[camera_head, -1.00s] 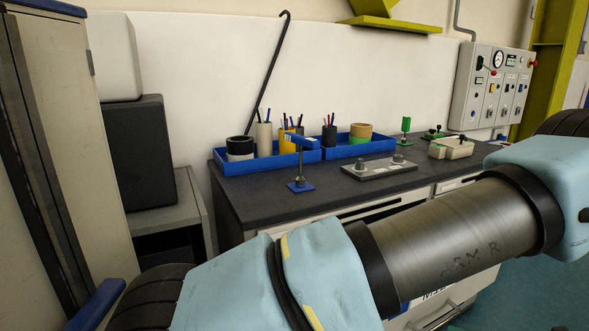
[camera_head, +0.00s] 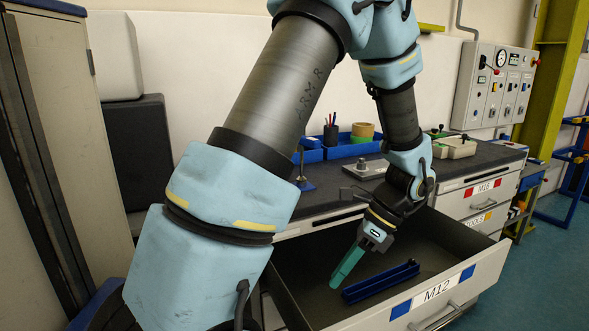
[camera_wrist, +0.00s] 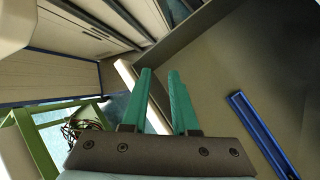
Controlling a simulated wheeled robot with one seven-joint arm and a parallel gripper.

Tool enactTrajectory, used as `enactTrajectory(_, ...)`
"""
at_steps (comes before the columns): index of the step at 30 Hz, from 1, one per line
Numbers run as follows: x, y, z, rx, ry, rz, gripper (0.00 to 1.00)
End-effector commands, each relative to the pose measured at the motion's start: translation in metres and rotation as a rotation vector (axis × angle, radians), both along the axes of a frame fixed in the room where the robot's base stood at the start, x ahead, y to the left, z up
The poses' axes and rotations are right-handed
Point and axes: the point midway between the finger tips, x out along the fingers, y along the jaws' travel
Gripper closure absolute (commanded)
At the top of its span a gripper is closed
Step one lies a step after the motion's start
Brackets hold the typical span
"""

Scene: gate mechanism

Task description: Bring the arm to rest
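My arm rises from the lower left, bends at the top and reaches down over the open drawer marked M12 (camera_head: 483,272). My gripper (camera_head: 338,282) points down and left, with its green fingers inside or just above the drawer. In the wrist view my gripper (camera_wrist: 160,74) shows two green fingers apart with nothing between them. A long blue part (camera_head: 380,282) lies on the drawer floor, right of the fingers and apart from them. It also shows in the wrist view (camera_wrist: 262,135).
The dark worktop (camera_head: 480,155) holds a blue bin (camera_head: 350,150), a metal plate (camera_head: 365,170) and a beige block (camera_head: 457,147). A grey control panel (camera_head: 490,90) hangs on the wall at right. A tall cabinet (camera_head: 50,130) stands at left.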

Motion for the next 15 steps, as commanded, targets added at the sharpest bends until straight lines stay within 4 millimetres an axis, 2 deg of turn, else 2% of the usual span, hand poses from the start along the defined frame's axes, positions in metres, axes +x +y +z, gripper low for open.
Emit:
enactTrajectory(1,0.006,0.022,0.007,-0.056,-0.075,0.182,0.73)
enactTrajectory(6,0.018,0.073,0.021,-0.21,-0.317,0.771,0.73)
enactTrajectory(9,0.022,0.095,0.028,-0.268,-0.427,1.044,0.73)
enactTrajectory(15,0.028,0.134,0.041,-0.351,-0.598,1.476,0.73)
